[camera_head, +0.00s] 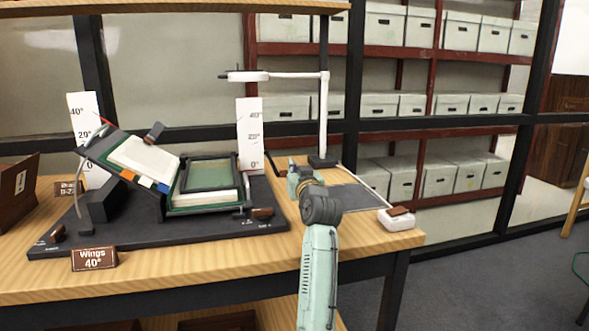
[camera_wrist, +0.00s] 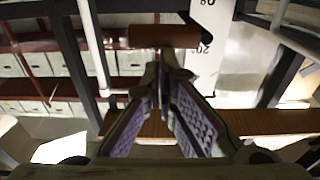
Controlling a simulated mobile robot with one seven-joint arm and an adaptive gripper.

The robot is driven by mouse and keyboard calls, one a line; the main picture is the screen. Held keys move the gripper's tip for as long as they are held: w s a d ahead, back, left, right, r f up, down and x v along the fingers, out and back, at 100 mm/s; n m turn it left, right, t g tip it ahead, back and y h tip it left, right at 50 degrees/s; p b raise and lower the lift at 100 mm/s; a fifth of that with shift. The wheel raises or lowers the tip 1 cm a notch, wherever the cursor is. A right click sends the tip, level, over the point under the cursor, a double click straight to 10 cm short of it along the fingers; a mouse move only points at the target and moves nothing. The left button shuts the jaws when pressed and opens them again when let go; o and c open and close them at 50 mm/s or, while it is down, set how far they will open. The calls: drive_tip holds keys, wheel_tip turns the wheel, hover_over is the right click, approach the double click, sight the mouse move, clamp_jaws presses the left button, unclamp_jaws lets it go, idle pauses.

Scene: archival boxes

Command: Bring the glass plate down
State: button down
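The glass plate (camera_head: 209,173) is a greenish pane in a dark frame. It lies over the pale page block on the right wing of the black cradle (camera_head: 160,235). The left wing (camera_head: 140,163) is tilted up and carries a cream page with coloured tabs. My gripper (camera_head: 294,168) is to the right of the cradle, apart from the plate.
White angle scales (camera_head: 250,138) stand behind the cradle. A lamp post (camera_head: 323,120) rises behind my gripper. A white box (camera_head: 398,218) with a brown top sits at the table's right edge. A "Wings 40°" sign (camera_head: 94,258) stands in front. Shelves of archival boxes (camera_head: 405,178) are behind.

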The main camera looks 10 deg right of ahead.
drive_tip(key=shift+f, duration=0.8)
drive_tip(key=shift+s, duration=0.3)
drive_tip(key=s, duration=1.1)
drive_tip(key=shift+s+r, duration=0.2)
drive_tip(key=shift+r, duration=0.2)
